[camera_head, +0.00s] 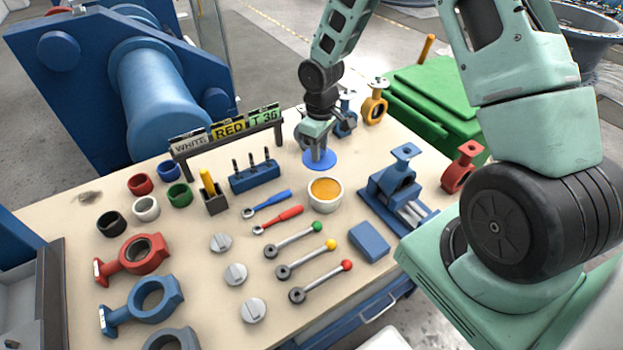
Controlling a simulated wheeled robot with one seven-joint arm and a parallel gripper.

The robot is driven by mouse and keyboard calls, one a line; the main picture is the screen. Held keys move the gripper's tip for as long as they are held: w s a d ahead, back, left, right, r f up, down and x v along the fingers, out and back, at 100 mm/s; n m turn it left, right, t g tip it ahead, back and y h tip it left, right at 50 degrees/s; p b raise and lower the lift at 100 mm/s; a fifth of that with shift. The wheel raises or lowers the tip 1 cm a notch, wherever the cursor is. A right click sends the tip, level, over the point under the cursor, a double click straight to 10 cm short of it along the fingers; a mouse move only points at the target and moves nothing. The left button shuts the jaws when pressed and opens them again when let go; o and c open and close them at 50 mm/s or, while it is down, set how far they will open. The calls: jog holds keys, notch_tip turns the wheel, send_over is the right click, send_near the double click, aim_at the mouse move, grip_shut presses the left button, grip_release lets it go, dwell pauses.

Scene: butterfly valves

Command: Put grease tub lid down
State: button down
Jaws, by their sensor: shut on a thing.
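The blue, round, flat grease tub lid (326,165) is under my gripper (317,158), behind the tub near the back edge of the workbench. My gripper points down and is shut on the lid. Whether the lid touches the bench top cannot be told from this view. The white grease tub (325,194) stands uncovered just in front of the lid, with orange-yellow grease showing inside. The gripper fingers hide part of the lid.
The workbench (200,270) holds ratchets, levers with coloured knobs, discs, seat rings and valve bodies. A blue fixture (398,185) stands right of the tub. A sign rack (228,143) and blue holder (254,177) stand to the left. Valves stand behind my gripper.

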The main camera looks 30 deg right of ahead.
aim_at(311, 176)
jog(key=m, duration=0.1)
jog(key=w+r+m, duration=0.1)
jog(key=m, duration=0.1)
jog(key=w+m, duration=0.1)
jog(key=shift+w+a+r+m+b, duration=0.15)
jog(key=shift+a+r+m+b, duration=0.1)
jog(key=shift+a+m+b, duration=0.15)
jog(key=shift+w+f, duration=0.1)
jog(key=shift+f, duration=0.1)
notch_tip(311, 176, down, 9)
jog(key=shift+f+p, duration=0.1)
jog(key=shift+p, duration=0.85)
jog(key=shift+f, duration=0.2)
jog(key=c, duration=1.2)
grip_release()
jog(key=shift+o, duration=0.2)
jog(key=shift+r, duration=0.15)
